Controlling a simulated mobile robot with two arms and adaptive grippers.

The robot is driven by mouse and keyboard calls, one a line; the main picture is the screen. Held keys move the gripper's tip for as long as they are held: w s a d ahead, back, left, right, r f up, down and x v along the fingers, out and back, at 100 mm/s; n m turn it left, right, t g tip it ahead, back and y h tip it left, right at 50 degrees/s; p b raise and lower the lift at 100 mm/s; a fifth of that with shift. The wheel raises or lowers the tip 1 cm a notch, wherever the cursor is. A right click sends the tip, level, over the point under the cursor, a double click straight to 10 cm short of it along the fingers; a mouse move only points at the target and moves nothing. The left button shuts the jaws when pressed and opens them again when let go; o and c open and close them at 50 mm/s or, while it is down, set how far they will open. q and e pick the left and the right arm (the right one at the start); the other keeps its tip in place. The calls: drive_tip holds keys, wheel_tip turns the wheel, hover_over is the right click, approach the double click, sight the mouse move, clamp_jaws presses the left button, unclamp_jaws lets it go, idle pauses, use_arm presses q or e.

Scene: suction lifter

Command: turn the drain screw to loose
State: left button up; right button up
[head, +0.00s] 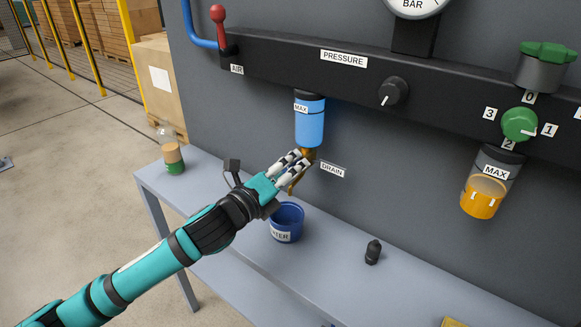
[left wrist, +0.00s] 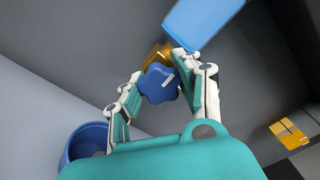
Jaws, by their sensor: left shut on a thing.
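The drain screw (left wrist: 158,84) is a dark blue lobed knob with a light mark, seen in the left wrist view. It sits at the brass fitting (left wrist: 152,54) under the blue-filled bowl (head: 309,122) marked MAX. My left gripper (head: 297,163) has its fingers on either side of the knob and is shut on it. The DRAIN label (head: 332,170) is just to the right. My right gripper is in neither view.
A blue bucket (head: 288,209) stands on the grey bench (head: 215,205) below my left gripper. A small dark part (head: 373,251) lies to its right, and a jar (head: 174,158) stands at the left end. The black pressure rail (head: 440,85) runs above.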

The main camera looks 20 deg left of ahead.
use_arm(q)
drive_tip(key=n+p, duration=0.2)
drive_tip(key=n, duration=0.2)
drive_tip(key=shift+r+p, duration=0.1)
drive_tip(key=shift+p, duration=0.3)
drive_tip(key=n+p, duration=0.2)
drive_tip(key=n, duration=0.3)
drive_tip(key=shift+p, duration=0.3)
drive_tip(key=n+p, duration=0.2)
drive_tip(key=n, duration=0.2)
drive_tip(key=shift+n+p, duration=0.3)
drive_tip(key=shift+p, duration=0.1)
drive_tip(key=n+p, duration=0.3)
drive_tip(key=n, duration=0.1)
drive_tip(key=shift+n, duration=0.3)
drive_tip(key=n+p, duration=0.2)
drive_tip(key=n, duration=0.1)
drive_tip(key=n+p, duration=0.1)
drive_tip(key=n, duration=0.3)
drive_tip(key=shift+p, duration=0.35)
drive_tip(key=n+p, duration=0.1)
drive_tip(key=n, duration=0.2)
drive_tip(key=shift+n, duration=0.3)
drive_tip(key=shift+f+n+p, duration=0.25)
drive_tip(key=shift+n+p, duration=0.3)
drive_tip(key=shift+n, duration=0.95)
